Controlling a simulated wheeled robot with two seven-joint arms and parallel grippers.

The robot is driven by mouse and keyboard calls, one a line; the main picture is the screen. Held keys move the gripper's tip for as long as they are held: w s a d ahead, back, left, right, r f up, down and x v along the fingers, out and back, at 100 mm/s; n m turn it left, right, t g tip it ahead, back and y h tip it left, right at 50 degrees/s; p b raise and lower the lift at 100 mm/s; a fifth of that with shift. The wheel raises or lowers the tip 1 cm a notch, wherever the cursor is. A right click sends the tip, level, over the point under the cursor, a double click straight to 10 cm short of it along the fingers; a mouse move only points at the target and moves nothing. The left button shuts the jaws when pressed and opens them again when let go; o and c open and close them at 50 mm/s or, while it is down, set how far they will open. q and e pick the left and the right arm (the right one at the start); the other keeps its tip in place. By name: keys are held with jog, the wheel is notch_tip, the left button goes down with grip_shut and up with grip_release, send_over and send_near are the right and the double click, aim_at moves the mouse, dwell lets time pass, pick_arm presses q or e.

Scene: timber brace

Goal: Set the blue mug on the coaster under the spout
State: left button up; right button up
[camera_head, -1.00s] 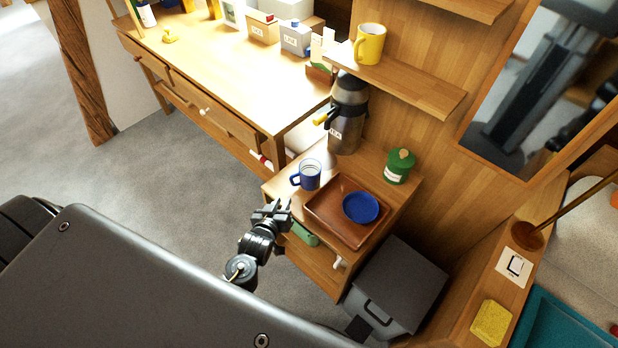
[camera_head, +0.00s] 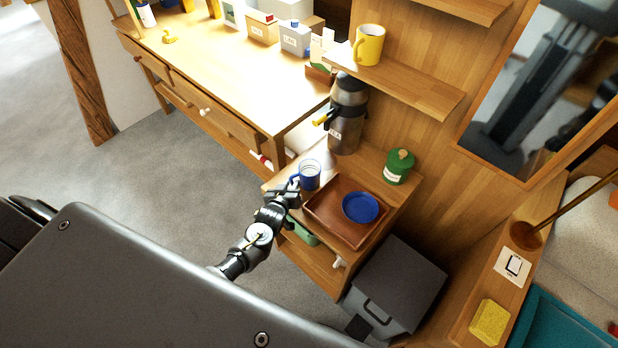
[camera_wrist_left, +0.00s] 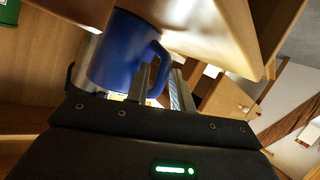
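The blue mug (camera_head: 311,176) stands on the wooden cabinet top (camera_head: 283,186), near the steel dispenser (camera_head: 345,135) with a yellow spout (camera_head: 321,118). My left gripper (camera_head: 293,185) is at the mug's handle side. In the left wrist view the mug (camera_wrist_left: 122,50) fills the upper left, and its handle (camera_wrist_left: 163,60) reaches between the two separated fingers of my left gripper (camera_wrist_left: 161,80). I cannot tell whether they touch it. I cannot make out a coaster under the spout. My right gripper is out of view.
A brown tray (camera_head: 325,212) with a blue round dish (camera_head: 360,207) lies right of the mug. A green lidded jar (camera_head: 399,166) stands behind it. A shelf (camera_head: 410,88) with a yellow mug (camera_head: 369,44) overhangs the cabinet. A grey bin (camera_head: 400,285) stands at right.

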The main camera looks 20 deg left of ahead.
pick_arm(q)
grip_shut()
jog(key=shift+r, duration=0.1)
dwell(0.3)
jog(key=shift+r, duration=0.2)
notch_tip(320, 180, up, 2)
jog(key=shift+r, duration=0.1)
jog(key=s+a+r, duration=0.4)
jog(key=s+r, duration=0.6)
jog(key=s, duration=0.3)
jog(key=shift+s+a+r, duration=0.15)
jog(key=shift+s, duration=0.05)
